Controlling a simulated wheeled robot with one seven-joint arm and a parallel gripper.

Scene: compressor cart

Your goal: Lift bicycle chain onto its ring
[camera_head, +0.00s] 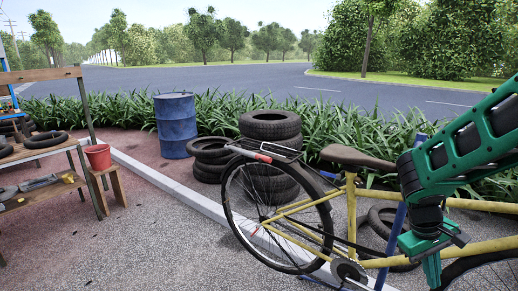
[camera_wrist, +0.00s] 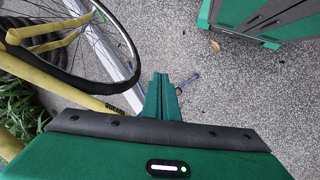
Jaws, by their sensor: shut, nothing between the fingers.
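A yellow bicycle (camera_head: 303,205) stands on the right in the head view, its rear wheel at left. Its dark chainring (camera_head: 348,271) shows low near the bottom edge. The chain cannot be made out clearly against the dark parts between ring and rear hub. My gripper (camera_head: 432,272) points down to the right of the ring, in front of the yellow frame, apart from the ring. In the wrist view my gripper (camera_wrist: 162,85) is shut and empty, its green fingers together over the paving. A bicycle wheel (camera_wrist: 128,52) and yellow tubes show there at left; no chain or ring is discernible.
A blue stand post (camera_head: 392,240) rises beside the frame. A white kerb (camera_head: 170,174) crosses the ground. Paving at lower left is clear.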

